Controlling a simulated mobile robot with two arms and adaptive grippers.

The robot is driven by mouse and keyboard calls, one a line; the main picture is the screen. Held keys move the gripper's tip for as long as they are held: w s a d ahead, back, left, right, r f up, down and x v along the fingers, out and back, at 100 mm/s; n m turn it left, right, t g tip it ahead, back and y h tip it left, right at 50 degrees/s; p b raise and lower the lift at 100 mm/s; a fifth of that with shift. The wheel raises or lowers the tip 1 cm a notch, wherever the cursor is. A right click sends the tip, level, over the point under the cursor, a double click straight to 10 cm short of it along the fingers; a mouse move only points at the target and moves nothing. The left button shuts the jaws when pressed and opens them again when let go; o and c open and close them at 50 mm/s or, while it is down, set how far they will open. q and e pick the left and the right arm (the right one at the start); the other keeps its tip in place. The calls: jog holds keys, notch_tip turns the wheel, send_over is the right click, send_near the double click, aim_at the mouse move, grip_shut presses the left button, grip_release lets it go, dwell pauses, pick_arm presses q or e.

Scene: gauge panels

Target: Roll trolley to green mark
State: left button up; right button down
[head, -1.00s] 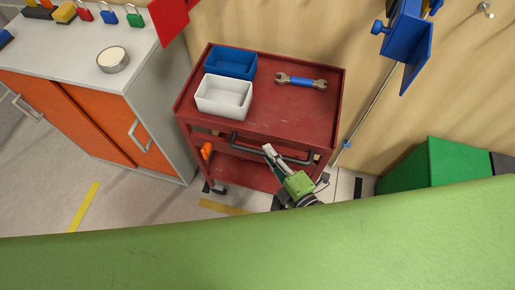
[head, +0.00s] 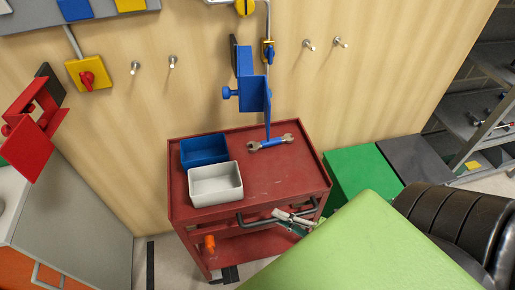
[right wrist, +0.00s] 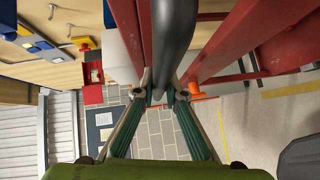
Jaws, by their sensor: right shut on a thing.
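The red trolley (head: 275,178) stands upright by the wooden wall. A blue bin (head: 204,150), a white bin (head: 215,184) and a blue-handled wrench (head: 270,142) sit on its top. My right gripper (head: 293,217) is shut on the trolley's dark bar handle (head: 248,221) at its front edge. In the right wrist view the fingertips (right wrist: 164,92) are at the dark handle (right wrist: 173,42). My light green body hides the floor in front at the right. I see no green floor mark. My left gripper is out of view.
A green box (head: 362,172) and a dark box stand close to the trolley's right. A black chair (head: 455,225) is at the right front. A grey cabinet (head: 80,215) stands left, with a floor gap between. A blue bracket (head: 253,90) juts from the wall above.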

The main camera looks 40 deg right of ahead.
aim_at(313, 210)
jog(key=s+d, duration=0.1)
jog(key=d, duration=0.1)
jog(key=s+d, duration=0.1)
jog(key=d, duration=0.2)
jog(key=s+d, duration=0.1)
jog(key=d, duration=0.1)
jog(key=shift+s+d+f+b, duration=0.1)
jog(key=shift+d+b, duration=0.2)
jog(key=shift+b, duration=0.05)
jog(key=shift+s+d, duration=0.25)
jog(key=shift+d, duration=0.4)
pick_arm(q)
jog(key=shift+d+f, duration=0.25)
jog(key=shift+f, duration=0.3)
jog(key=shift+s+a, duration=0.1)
pick_arm(e)
jog(key=c, duration=2)
grip_release()
jog(key=shift+d, duration=0.15)
jog(key=shift+c, duration=0.2)
jog(key=shift+s, duration=0.15)
jog(key=v, duration=1.2)
jog(key=shift+f, duration=0.1)
